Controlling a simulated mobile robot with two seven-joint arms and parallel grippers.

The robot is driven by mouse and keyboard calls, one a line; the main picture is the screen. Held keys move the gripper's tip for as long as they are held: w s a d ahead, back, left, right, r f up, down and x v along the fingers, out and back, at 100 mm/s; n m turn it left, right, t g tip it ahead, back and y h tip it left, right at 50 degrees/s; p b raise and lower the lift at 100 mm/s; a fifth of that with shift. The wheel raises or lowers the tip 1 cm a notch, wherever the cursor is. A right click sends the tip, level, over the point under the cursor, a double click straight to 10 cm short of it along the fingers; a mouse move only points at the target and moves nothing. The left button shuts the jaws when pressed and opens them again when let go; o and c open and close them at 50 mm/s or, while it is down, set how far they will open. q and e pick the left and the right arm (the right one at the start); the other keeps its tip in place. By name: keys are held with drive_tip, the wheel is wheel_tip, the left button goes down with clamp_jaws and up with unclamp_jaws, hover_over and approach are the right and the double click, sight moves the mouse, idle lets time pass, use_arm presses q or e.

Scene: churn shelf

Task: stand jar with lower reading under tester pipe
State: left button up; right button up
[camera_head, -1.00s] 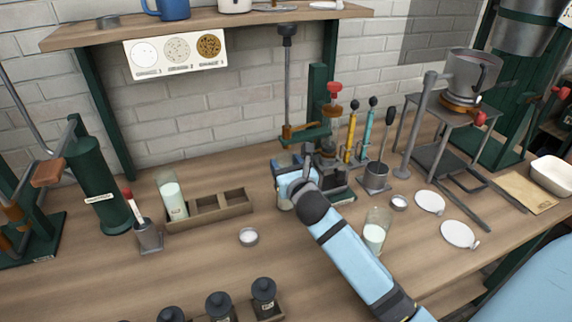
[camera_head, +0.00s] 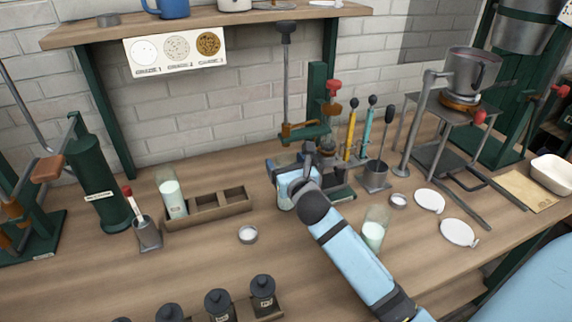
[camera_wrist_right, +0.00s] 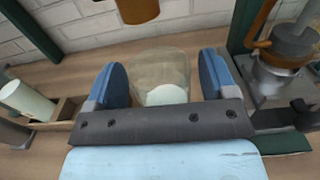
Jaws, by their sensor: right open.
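My right gripper (camera_head: 284,178) is open at the tester stand (camera_head: 318,130). In the right wrist view its blue fingers (camera_wrist_right: 160,82) stand on either side of a glass jar (camera_wrist_right: 165,75) with pale contents, with gaps to the glass. A second jar with pale contents (camera_head: 174,198) stands in the left compartment of the wooden rack (camera_head: 235,209). A third jar (camera_head: 374,233) stands on the bench right of my forearm. An orange-brown cylinder (camera_wrist_right: 138,8) hangs above the jar; I cannot tell whether it is the pipe's end. No readings are legible. My left gripper is out of view.
The rack's other compartments look empty. A small round dish (camera_head: 248,235) lies in front of it. White discs (camera_head: 458,233) lie at the right. Dark-lidded jars (camera_head: 262,290) stand at the front.

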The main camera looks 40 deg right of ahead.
drive_tip(key=v, duration=1.1)
drive_tip(key=shift+s, duration=0.4)
drive_tip(key=shift+f, duration=0.1)
